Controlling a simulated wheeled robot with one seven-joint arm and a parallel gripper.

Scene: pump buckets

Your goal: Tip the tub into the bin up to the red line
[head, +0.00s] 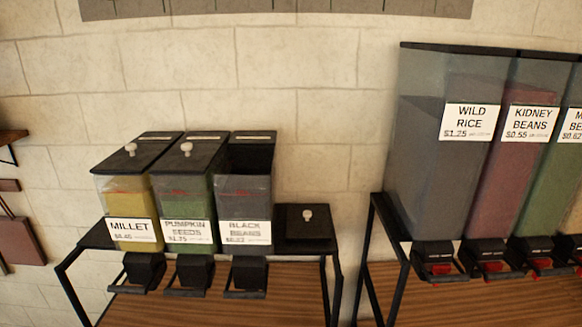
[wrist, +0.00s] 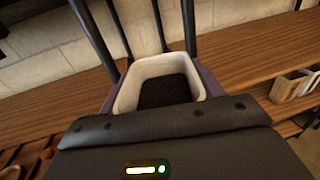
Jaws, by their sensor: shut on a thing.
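The black beans bin (head: 246,190) stands at the right of three small bins, and its top looks open, without a knobbed lid. A faint red mark shows on its clear front, with dark contents around that height; the exact level is hard to tell. A black lid with a pale knob (head: 308,228) lies on the stand to its right. In the wrist view, a white tub (wrist: 128,95) with dark contents (wrist: 165,92) sits between the fingers of my gripper (wrist: 160,84), which is shut on it. My gripper and the tub are not in the head view.
The millet bin (head: 126,200) and pumpkin seeds bin (head: 184,200) have knobbed lids on. Tall dispensers, such as wild rice (head: 435,150), stand at the right on another rack. Dark posts (wrist: 110,25) rise beyond the tub, with wooden shelving (wrist: 250,45) around.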

